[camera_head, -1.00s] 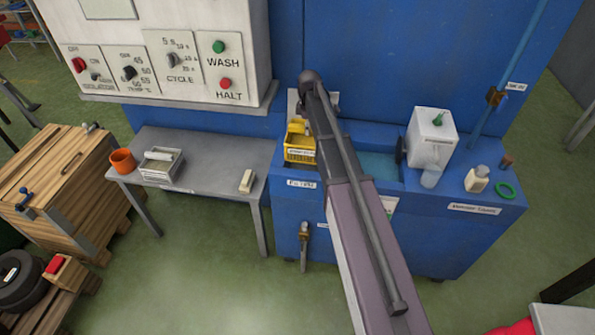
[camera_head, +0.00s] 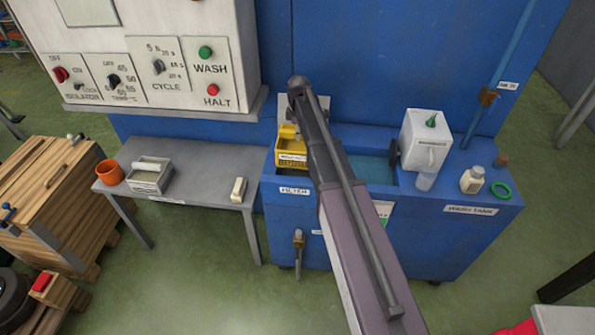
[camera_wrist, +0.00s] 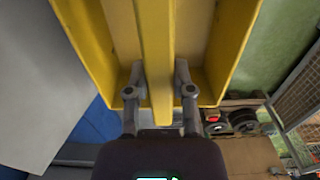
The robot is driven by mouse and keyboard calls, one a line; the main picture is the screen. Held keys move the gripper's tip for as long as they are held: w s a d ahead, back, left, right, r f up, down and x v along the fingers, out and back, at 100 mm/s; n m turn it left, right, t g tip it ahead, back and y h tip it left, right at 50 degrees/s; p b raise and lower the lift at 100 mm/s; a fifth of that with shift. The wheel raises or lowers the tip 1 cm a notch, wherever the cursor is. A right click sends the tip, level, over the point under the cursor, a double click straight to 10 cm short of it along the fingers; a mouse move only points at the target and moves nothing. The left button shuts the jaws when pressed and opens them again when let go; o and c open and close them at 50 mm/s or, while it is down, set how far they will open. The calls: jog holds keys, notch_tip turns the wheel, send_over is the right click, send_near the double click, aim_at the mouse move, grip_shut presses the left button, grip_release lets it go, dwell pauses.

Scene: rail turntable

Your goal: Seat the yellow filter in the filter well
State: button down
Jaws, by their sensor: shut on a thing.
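The yellow filter (camera_head: 291,153) shows in the head view at the left end of the blue machine's top, above the FILTER label. It looks like a box with a raised handle. In the wrist view the yellow filter (camera_wrist: 205,50) fills the upper middle, and my gripper (camera_wrist: 160,85) is shut on its central bar, one finger on each side. In the head view my arm hides the gripper. The filter well is hidden under or behind the filter, and I cannot tell whether the filter is in it or above it.
A grey side table (camera_head: 205,180) holds an orange cup (camera_head: 109,172), a grey tray (camera_head: 150,176) and a cream block (camera_head: 238,190). On the machine stand a white container (camera_head: 424,140), a small bottle (camera_head: 472,180) and a green ring (camera_head: 501,191). The control panel (camera_head: 155,60) overhangs at left.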

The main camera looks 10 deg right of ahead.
notch_tip(320, 180, down, 13)
jog(key=b, duration=1.2)
jog(key=shift+r, duration=0.2)
jog(key=shift+f+b, duration=1.9)
jog(key=shift+f, duration=0.1)
jog(key=shift+c, duration=2.4)
grip_release()
notch_tip(320, 180, up, 12)
jog(key=p, duration=1.2)
